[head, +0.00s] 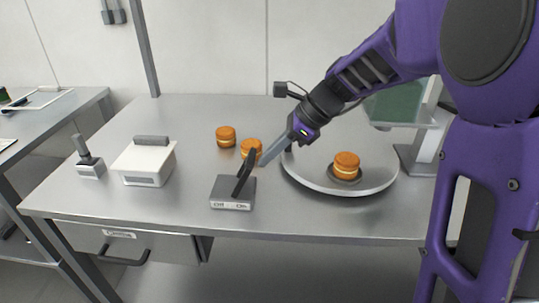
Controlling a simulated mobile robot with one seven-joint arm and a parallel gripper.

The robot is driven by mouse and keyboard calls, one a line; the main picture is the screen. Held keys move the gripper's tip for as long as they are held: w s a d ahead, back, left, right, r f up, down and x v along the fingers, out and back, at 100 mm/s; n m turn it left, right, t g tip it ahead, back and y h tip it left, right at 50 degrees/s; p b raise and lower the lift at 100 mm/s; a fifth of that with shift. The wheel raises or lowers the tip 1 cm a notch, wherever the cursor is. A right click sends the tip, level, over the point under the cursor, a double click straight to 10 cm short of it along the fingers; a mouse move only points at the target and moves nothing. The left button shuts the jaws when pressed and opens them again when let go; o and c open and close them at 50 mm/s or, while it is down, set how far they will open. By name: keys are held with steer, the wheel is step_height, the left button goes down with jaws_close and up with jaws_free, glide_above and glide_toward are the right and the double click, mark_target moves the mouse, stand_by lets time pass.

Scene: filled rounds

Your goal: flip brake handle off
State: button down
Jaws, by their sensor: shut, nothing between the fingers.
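The brake handle (243,175) is a dark lever on a grey box (232,201) at the table's front middle. The box's front face reads "Off" at left and "On" at right. The handle tilts up to the right, over the On side. My gripper (264,161) reaches in from the upper right, its fingers shut and empty. The fingertips are just right of the handle's upper end; I cannot tell whether they touch it.
A round turntable (301,177) stands at right with an orange filled round (346,160) on it. Two more rounds (225,134) (250,146) sit behind the handle. A white lidded box (145,163) and a small lever unit (90,165) stand left.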

steer(key=shift+a+r+h+p, duration=0.3)
steer(key=shift+a+p, duration=0.05)
steer(key=shift+p, duration=0.45)
